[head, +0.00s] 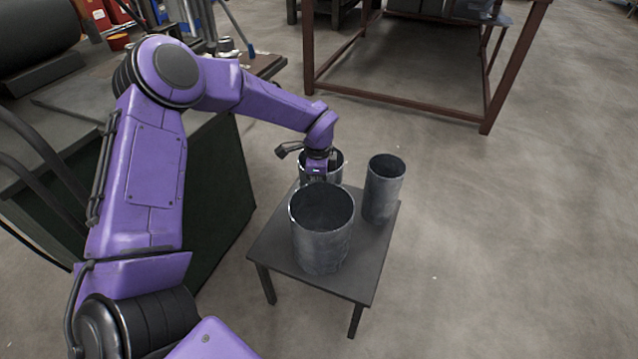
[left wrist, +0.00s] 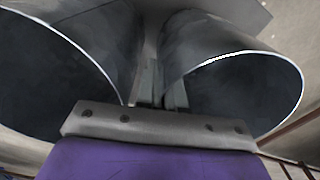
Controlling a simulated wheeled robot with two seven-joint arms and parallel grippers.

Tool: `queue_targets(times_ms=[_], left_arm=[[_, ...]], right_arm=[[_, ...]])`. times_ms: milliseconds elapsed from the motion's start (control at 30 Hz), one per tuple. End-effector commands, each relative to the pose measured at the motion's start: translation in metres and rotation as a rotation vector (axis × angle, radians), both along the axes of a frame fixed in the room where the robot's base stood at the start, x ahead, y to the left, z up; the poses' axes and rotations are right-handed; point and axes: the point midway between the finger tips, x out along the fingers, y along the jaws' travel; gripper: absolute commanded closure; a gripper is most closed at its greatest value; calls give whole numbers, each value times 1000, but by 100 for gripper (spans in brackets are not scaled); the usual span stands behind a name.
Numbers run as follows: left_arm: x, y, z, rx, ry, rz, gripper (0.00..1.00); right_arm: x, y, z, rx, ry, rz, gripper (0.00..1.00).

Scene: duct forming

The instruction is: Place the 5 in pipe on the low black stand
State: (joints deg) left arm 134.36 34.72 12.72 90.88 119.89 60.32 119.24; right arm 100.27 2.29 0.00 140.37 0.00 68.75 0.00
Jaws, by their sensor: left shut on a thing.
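The low black stand (head: 275,249) holds a wide grey pipe (head: 321,240) at its front and a narrow tall pipe (head: 384,192) at its right. A third pipe (head: 337,165), of middle width and likely the 5 in pipe, is upright at the back left of the stand. Its foot is hidden behind the wide pipe. My left gripper (head: 317,176) points down between the back and wide pipes. In the left wrist view its fingers (left wrist: 162,88) are shut on the near wall of the back pipe (left wrist: 205,45); the wide pipe (left wrist: 85,45) is close beside them. My right gripper is out of view.
A red-brown metal frame table (head: 400,107) stands behind the stand. A dark green panel (head: 222,190) is left of the stand, below a cluttered workbench (head: 75,120). The concrete floor to the right is clear.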

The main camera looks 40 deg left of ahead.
Motion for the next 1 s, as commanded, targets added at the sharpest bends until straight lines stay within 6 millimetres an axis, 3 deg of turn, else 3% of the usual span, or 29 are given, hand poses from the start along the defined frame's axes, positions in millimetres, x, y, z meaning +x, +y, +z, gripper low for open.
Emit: queue_targets(times_ms=[67, 100, 467, 800, 1000], left_arm=[[0, 0, -4, 0, -1, 0, 100], [0, 0, -2, 0, 0, 0, 82], [0, 0, 6, 0, -1, 0, 82], [0, 0, 88, -1, -4, -1, 82], [0, 1, 117, 1, -1, 0, 82]], right_arm=[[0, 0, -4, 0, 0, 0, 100], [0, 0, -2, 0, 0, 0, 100], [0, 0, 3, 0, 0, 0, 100], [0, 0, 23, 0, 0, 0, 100], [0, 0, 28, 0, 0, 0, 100]])
